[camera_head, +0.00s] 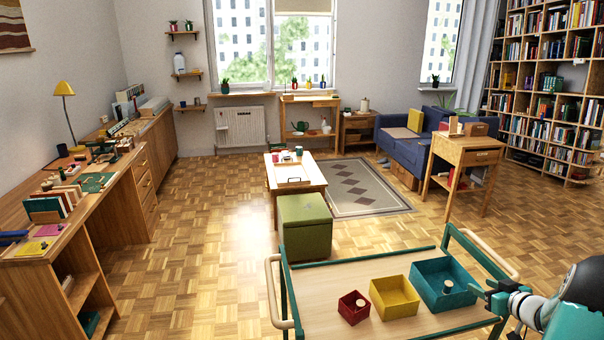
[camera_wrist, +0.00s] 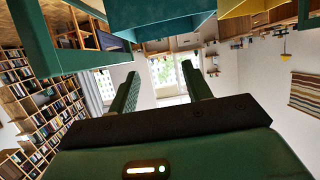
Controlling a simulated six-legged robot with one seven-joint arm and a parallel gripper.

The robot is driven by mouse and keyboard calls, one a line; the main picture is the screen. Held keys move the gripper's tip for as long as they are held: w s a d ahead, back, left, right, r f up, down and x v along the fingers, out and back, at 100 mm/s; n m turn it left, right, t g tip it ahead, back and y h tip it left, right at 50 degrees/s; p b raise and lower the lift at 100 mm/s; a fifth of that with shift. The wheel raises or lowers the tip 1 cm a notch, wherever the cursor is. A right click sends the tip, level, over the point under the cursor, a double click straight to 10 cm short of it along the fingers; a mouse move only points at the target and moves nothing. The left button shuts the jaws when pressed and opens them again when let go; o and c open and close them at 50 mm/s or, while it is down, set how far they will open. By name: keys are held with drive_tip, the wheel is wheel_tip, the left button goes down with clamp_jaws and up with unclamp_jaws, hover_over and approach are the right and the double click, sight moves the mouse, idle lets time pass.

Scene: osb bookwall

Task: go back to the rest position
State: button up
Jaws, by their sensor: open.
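My gripper (camera_head: 488,293) is at the right of the head view, beside the teal box on the tray trolley. In the wrist view its two green fingers stand apart with nothing between them (camera_wrist: 160,78), so it is open and empty. That view is turned upside down, with the teal box (camera_wrist: 150,18) close by at its top edge. My arm reaches in from the right edge of the head view and hides the trolley's right front corner.
The trolley (camera_head: 330,305) has a teal rim and pale handles. On it stand a red box (camera_head: 350,312), a yellow box (camera_head: 397,302) and a teal box (camera_head: 430,298); the red and teal boxes hold small round-topped things. A green pouf (camera_head: 305,228) stands behind.

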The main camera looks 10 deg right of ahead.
drive_tip(key=w+a+r+h, duration=0.4)
drive_tip(key=a+r, duration=0.3)
drive_tip(key=r, duration=0.5)
drive_tip(key=s+a+r+m+g+h, duration=0.2)
drive_tip(key=s+a+r, duration=0.1)
drive_tip(key=a+r, duration=0.65)
drive_tip(key=s+a+f+g+y, duration=0.2)
drive_tip(key=s+a+g, duration=0.1)
drive_tip(key=s+a, duration=0.8)
drive_tip(key=s+a+f+n+g+y, duration=0.1)
drive_tip(key=s+a+g+y, duration=0.1)
drive_tip(key=s+a, duration=1)
drive_tip(key=a+y, duration=0.1)
drive_tip(key=a, duration=0.4)
drive_tip(key=shift+s+f+g, duration=0.15)
drive_tip(key=shift+f+g, duration=0.25)
drive_tip(key=shift+d, duration=0.1)
